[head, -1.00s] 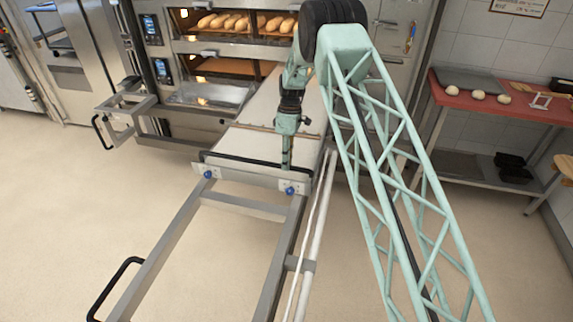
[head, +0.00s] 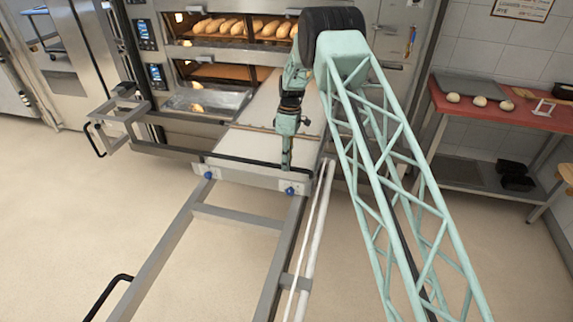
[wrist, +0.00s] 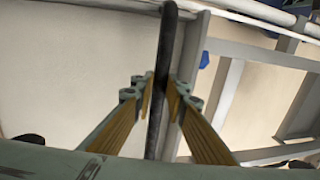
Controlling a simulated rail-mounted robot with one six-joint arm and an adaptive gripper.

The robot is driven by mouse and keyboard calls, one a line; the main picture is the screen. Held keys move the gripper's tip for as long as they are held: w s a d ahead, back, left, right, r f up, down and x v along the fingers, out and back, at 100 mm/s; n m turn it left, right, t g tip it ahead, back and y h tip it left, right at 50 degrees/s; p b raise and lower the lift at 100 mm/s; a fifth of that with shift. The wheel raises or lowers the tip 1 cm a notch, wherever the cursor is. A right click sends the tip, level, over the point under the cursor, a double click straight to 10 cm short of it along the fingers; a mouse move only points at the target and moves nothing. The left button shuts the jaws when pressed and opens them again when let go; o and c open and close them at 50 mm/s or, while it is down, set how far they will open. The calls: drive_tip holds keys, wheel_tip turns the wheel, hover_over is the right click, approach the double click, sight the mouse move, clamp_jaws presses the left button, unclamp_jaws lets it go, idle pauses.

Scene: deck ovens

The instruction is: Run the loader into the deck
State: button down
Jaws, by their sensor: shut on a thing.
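The loader (head: 250,145) is a long pale board with a grey front plate, two blue knobs and a black handle bar along its near end. It lies on a grey rail frame (head: 180,235), its far end at the oven front. My gripper (head: 287,164) reaches down to the handle bar, right of its middle. In the wrist view, the fingers (wrist: 160,88) are shut on the black handle bar (wrist: 163,60), one on each side. The lower oven deck (head: 225,73) is open and lit. My arm hides part of the loader's right side and far end.
The upper deck holds several loaves (head: 235,28). A grey bracket with a black handle (head: 118,118) stands out at the left of the oven. A red-topped table (head: 490,105) with dough balls is at the right. Floor at the left is clear.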

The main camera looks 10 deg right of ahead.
drive_tip(key=c, duration=2.6)
unclamp_jaws()
drive_tip(key=shift+w+d, duration=0.1)
drive_tip(key=shift+w, duration=0.2)
drive_tip(key=shift+o, duration=0.2)
drive_tip(key=shift+r, duration=0.2)
wheel_tip(320, 180, up, 12)
drive_tip(key=w, duration=0.2)
drive_tip(key=shift+d+f, duration=0.25)
drive_tip(key=shift+d, duration=0.15)
